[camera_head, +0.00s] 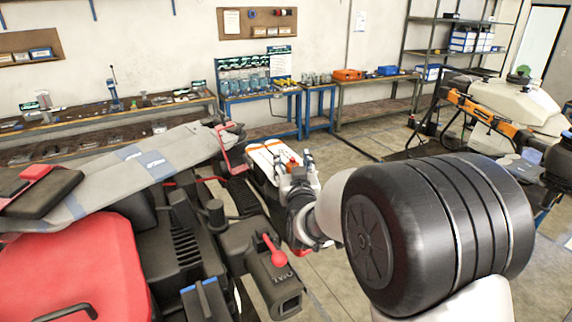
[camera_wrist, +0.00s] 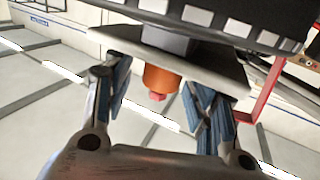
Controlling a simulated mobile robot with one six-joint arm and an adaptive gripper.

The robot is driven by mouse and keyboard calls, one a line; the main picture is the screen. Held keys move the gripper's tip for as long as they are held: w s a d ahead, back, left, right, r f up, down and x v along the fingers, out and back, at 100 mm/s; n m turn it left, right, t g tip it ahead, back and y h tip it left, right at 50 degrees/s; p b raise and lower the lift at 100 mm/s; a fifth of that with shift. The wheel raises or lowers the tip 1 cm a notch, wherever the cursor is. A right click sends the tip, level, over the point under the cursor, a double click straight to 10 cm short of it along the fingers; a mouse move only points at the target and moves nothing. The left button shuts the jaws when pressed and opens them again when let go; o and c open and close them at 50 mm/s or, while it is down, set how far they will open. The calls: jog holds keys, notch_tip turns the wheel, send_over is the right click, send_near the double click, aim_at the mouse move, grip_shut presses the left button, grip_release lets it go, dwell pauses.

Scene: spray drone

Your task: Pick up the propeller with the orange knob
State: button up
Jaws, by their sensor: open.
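In the wrist view an orange knob (camera_wrist: 163,77) with a small red tip sits between the two fingers of my gripper (camera_wrist: 156,86). The fingers are open, with visible gaps on both sides of the knob. The knob joins a grey block under a pale flat plate (camera_wrist: 215,68). I cannot tell how much of the propeller this plate is. In the head view my gripper (camera_head: 301,172) is near the picture's middle, beside white panels with orange stripes (camera_head: 266,153). The arm and fingers partly hide what lies between them there.
A large machine with a red cover (camera_head: 75,275) and grey folded arm (camera_head: 150,160) fills the left. A white and orange drone (camera_head: 510,115) stands at right. Workbenches (camera_head: 110,125) line the back wall. Some floor (camera_head: 385,142) is clear behind my arm.

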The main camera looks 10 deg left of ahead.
jog(key=shift+r, duration=0.1)
grip_shut()
dwell(0.7)
